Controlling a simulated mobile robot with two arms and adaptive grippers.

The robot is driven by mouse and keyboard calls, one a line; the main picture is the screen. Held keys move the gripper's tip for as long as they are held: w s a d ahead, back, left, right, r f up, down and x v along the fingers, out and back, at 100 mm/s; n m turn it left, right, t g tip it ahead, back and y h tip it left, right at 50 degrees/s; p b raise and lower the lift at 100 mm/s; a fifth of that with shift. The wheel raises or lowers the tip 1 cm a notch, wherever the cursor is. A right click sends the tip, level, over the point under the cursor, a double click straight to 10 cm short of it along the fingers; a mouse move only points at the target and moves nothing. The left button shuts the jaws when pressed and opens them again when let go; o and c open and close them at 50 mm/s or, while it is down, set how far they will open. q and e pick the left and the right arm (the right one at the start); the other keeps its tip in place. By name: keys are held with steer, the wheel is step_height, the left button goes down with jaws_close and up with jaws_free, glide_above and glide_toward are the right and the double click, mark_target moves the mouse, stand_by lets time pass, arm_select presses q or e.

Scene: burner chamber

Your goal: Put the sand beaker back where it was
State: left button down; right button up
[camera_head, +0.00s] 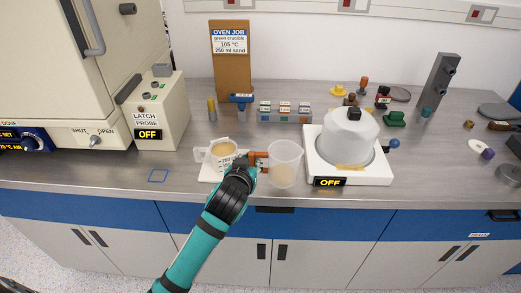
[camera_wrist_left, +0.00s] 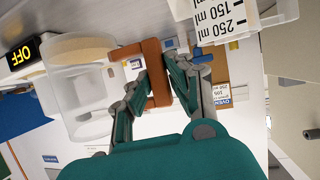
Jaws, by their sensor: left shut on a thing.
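A clear beaker (camera_head: 285,167) with an orange handle (camera_head: 258,160) holds some tan sand at its bottom. It is upright near the counter's front, left of the white domed device; I cannot tell if it touches the counter. My left gripper (camera_head: 248,166) is shut on the handle. The wrist view shows the handle (camera_wrist_left: 154,72) between the fingers and the beaker (camera_wrist_left: 85,95) upside down in the picture. A white-handled measuring jug (camera_head: 221,153) with tan contents stands just left of my gripper on a white plate. Its printed scale (camera_wrist_left: 235,22) shows in the wrist view. My right gripper is out of view.
A blue square outline (camera_head: 158,175) marks bare counter at left. The domed white device (camera_head: 348,150), reading OFF, is close right of the beaker. The latch probe box (camera_head: 158,110) stands at left. A small rack (camera_head: 285,112) and sign board (camera_head: 230,60) are behind.

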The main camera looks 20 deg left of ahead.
arm_select(q)
steer(key=p+x, duration=0.1)
steer(key=x, duration=0.3)
steer(key=a+p+x, duration=0.1)
steer(key=x, duration=0.3)
steer(key=a+x, duration=0.1)
steer(key=x, duration=0.3)
steer(key=shift+a+r+p, duration=0.1)
steer(key=shift+r+p, duration=0.3)
steer(key=shift+r, duration=0.05)
steer(key=shift+f, duration=0.35)
steer(key=shift+f, duration=0.15)
steer(key=c, duration=1.5)
jaws_free()
steer(key=b+v, duration=0.1)
steer(key=v, duration=1.1)
